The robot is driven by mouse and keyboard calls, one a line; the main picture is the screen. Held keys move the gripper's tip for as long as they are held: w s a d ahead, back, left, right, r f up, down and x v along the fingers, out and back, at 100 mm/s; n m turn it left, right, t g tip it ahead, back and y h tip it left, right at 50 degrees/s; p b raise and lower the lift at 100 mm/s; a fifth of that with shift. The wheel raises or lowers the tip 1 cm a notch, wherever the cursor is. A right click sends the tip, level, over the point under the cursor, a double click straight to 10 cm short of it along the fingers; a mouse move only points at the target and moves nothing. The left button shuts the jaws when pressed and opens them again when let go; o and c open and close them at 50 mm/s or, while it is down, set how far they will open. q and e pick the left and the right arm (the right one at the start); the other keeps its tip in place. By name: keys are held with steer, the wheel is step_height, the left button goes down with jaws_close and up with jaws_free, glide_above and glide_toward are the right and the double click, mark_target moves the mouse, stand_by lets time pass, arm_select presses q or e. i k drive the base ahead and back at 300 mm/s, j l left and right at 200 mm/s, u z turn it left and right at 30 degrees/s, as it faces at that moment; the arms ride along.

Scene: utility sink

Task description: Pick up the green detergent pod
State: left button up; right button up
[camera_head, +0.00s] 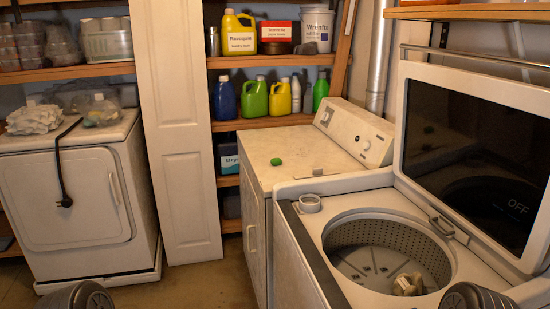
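The green detergent pod (276,161) is a small rounded green piece. It lies on the white top of the middle machine (310,150), toward its left side. Nothing touches it. Dark grey rounded parts of my arms show at the bottom edge, one at the left and one at the right. No gripper fingers can be made out in this view.
An open top-load washer (300,225) stands in front of the pod's machine, its lid (470,150) raised at right. A beige item (407,284) lies in its drum. A small grey piece (317,171) lies near the pod. Shelves with bottles stand behind.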

mark_target(274, 162)
steer(key=i+j+z, duration=0.15)
steer(key=z, duration=1)
steer(key=i+j+z, duration=0.1)
steer(key=j+z, duration=0.35)
steer(key=j, duration=0.3)
steer(key=j+z, duration=0.4)
steer(key=j, duration=0.35)
steer(key=k+j+z, duration=0.1)
steer(key=j+z, duration=0.35)
steer(key=j, duration=0.3)
steer(key=k+j, duration=0.1)
steer(key=j, duration=0.3)
steer(key=k+j, duration=0.1)
steer(key=j, duration=0.35)
steer(key=k+j, duration=0.1)
steer(key=j, duration=0.75)
steer(key=k+j+z, duration=0.1)
steer(key=j, duration=0.3)
steer(key=k, duration=0.05)
